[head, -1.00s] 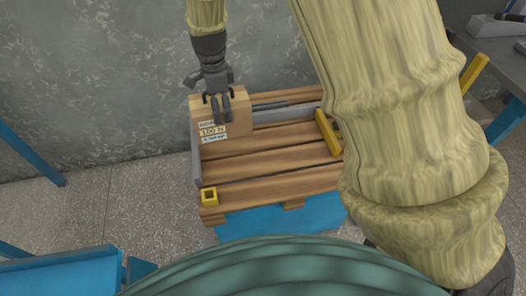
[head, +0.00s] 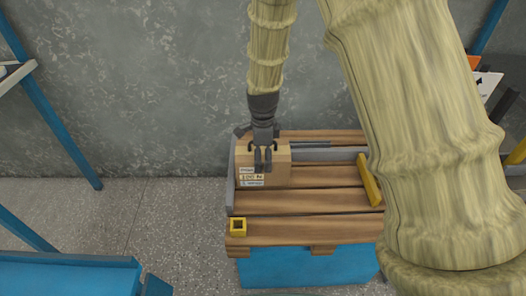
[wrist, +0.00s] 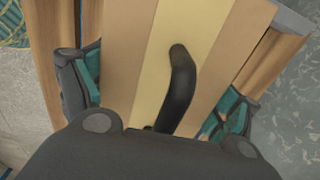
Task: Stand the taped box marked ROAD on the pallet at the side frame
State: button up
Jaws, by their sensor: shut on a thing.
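The taped cardboard box (head: 281,172) is upright at the back left of the wooden pallet (head: 300,228), just inside the grey side frame (head: 231,185). White and orange labels face front; their print is too small to read surely. My gripper (head: 263,166) comes from above and is shut on the box, one finger pair over its front face. In the wrist view the box top (wrist: 121,62) with its paler tape strip (wrist: 150,70) lies between the fingers. A dark curved piece crosses it. Whether the box bottom touches the boards is hidden from me.
A yellow square socket (head: 238,227) sits at the pallet's front left corner. A yellow bar (head: 369,181) lies to the right, and a grey rail runs along the back. The wall is close behind. Bare boards lie in front of the box. Blue frames stand at left.

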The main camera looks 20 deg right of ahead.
jog(key=shift+w+f, duration=0.1)
jog(key=shift+f, duration=0.9)
jog(key=o, duration=1.8)
jog(key=shift+f, duration=0.1)
notch_tip(320, 180, up, 12)
jog(key=shift+r+p, duration=0.1)
jog(key=shift+p, duration=1.1)
